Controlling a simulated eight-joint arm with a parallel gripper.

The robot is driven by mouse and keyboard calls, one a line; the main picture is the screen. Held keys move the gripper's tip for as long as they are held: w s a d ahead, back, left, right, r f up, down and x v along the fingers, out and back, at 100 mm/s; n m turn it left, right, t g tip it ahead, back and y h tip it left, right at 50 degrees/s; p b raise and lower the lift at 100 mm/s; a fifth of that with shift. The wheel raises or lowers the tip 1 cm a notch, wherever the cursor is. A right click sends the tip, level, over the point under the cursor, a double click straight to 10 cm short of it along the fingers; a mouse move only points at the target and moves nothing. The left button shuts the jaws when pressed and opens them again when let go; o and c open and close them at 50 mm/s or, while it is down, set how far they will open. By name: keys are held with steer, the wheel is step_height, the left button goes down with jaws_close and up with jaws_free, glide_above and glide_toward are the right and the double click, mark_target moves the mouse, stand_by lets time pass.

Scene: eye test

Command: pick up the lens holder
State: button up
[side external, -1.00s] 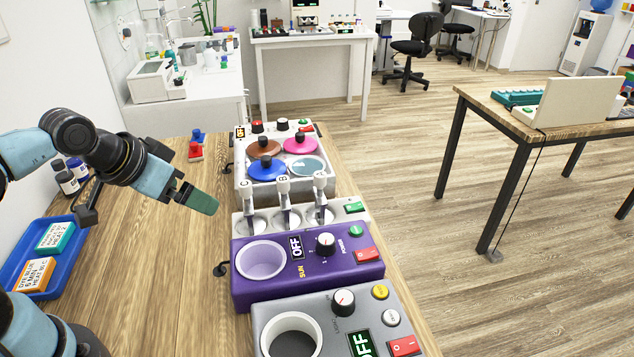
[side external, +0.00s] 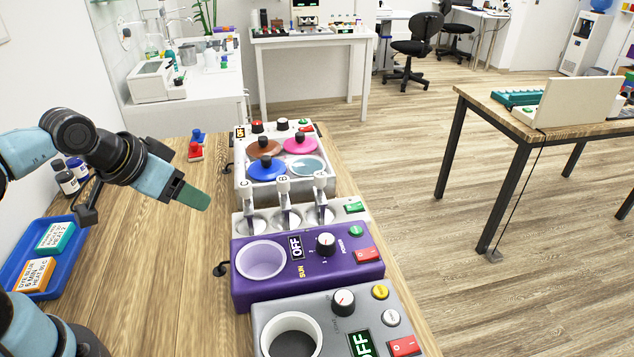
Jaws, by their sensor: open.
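I cannot pick out a lens holder for certain in the side external view. My gripper (side external: 191,197) has dark green fingers and hangs above the wooden bench, left of the row of devices. It is open, and nothing shows between its fingers, though they overlap from this angle. A small red piece (side external: 195,152) and a small blue piece (side external: 198,136) stand on the bench beyond my gripper, apart from it; what they are is too small to tell.
A purple device (side external: 300,283) with a round well, a grey device (side external: 268,310), a unit with three upright levers (side external: 283,186) and a white box with coloured lids (side external: 298,145) line the right. A blue tray (side external: 80,232) with two labelled boxes and several bottles (side external: 67,182) are left.

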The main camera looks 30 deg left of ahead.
step_height(320, 180, up, 5)
steer(key=n+g, duration=0.7)
steer(key=n, duration=0.1)
glide_above(284, 193)
steer(key=a, duration=0.1)
steer(key=shift+a, duration=0.2)
steer(key=shift+w+d+f+n, duration=0.15)
steer(key=shift+w+n, duration=0.1)
steer(key=shift+n, duration=0.15)
steer(key=shift+w+d+f, duration=0.1)
steer(key=shift+w+f, duration=0.05)
steer(key=shift+f, duration=0.2)
step_height(284, 193, down, 12)
steer(key=shift+w+r, duration=0.1)
steer(key=shift+r, duration=0.15)
steer(key=shift+c, duration=0.5)
